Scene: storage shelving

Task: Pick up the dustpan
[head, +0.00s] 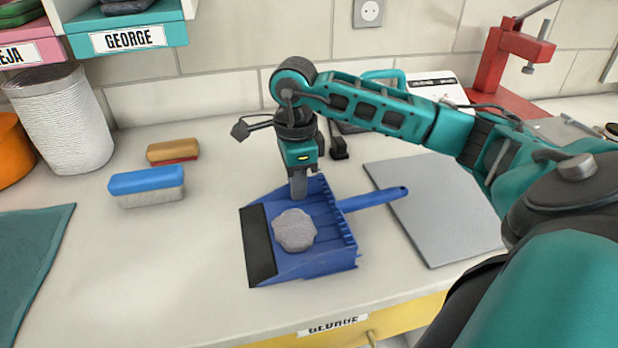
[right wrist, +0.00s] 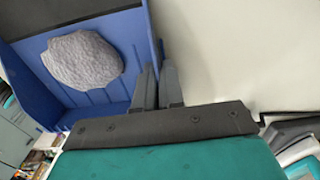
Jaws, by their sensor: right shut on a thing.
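The blue dustpan (head: 328,232) lies on the white counter in the middle of the head view. It has a black front lip, and its handle (head: 375,199) points right. A grey lump (head: 293,230) sits inside the pan. My right gripper (head: 299,188) reaches down from above at the pan's far side wall. In the right wrist view its two fingers (right wrist: 158,88) close around the edge of the dustpan (right wrist: 112,93), beside the grey lump (right wrist: 82,60). Whether the pan is lifted cannot be told; it looks level. My left gripper is out of view.
A blue brush (head: 146,182) and a tan brush (head: 172,151) stand to the left. A grey board (head: 432,208) lies to the right of the pan. A white ribbed bin (head: 60,120) and a red stand (head: 512,62) are farther back.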

